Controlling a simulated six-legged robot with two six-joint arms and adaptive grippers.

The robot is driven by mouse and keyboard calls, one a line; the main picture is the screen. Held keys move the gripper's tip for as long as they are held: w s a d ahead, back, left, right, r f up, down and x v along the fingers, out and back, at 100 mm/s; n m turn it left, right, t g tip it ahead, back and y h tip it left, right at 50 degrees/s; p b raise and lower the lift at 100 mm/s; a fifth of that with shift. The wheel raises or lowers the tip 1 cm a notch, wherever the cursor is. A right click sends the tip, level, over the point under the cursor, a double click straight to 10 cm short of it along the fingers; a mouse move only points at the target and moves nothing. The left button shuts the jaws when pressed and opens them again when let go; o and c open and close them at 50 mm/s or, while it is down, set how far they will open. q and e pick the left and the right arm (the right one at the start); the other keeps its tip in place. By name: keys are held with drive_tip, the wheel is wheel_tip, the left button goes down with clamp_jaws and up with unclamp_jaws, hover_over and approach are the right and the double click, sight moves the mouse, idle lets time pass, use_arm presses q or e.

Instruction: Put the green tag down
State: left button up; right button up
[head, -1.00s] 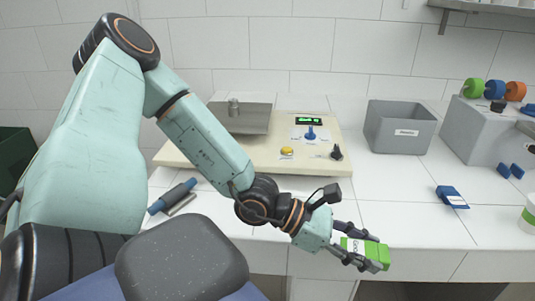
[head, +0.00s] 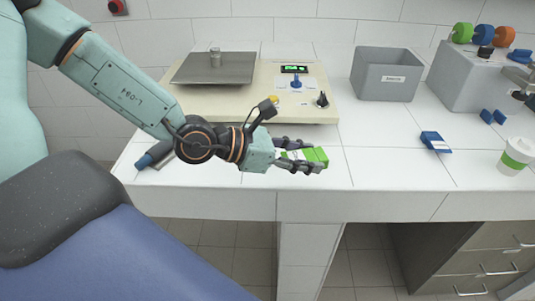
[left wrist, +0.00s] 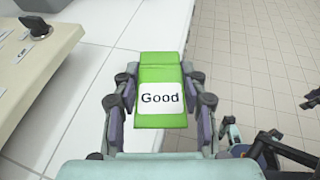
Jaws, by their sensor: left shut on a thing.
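My left gripper (head: 316,155) is shut on the green tag (head: 318,156), its fingers on either side. The tag is a flat green block with a white label; in the left wrist view the tag (left wrist: 160,62) lies lengthwise between the fingers and its label reads "Good". In the head view it shows against the white counter (head: 390,175), near the front edge. I cannot tell whether it touches the counter. Dark jointed parts at the lower right of the left wrist view look like my right gripper (left wrist: 275,145), partly cut off.
Behind the tag is a beige panel (head: 210,98) with a metal plate, a display and a black knob (head: 321,100). A grey bin (head: 386,75) stands at back right. Counter between is clear.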

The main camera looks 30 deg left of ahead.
sight(282, 148)
use_arm(q)
drive_tip(key=w+a+r+n+t+y, duration=0.35)
drive_tip(key=w+a+n+y, duration=0.25)
drive_tip(key=a, duration=0.3)
drive_tip(key=shift+g, duration=0.25)
wheel_tip(282, 148, down, 10)
drive_tip(key=b, duration=0.6)
drive_tip(key=shift+d+r, duration=0.1)
drive_tip(key=shift+r, duration=0.05)
drive_tip(key=shift+w, duration=0.1)
drive_tip(key=o, duration=0.9)
drive_tip(key=shift+o, duration=0.2)
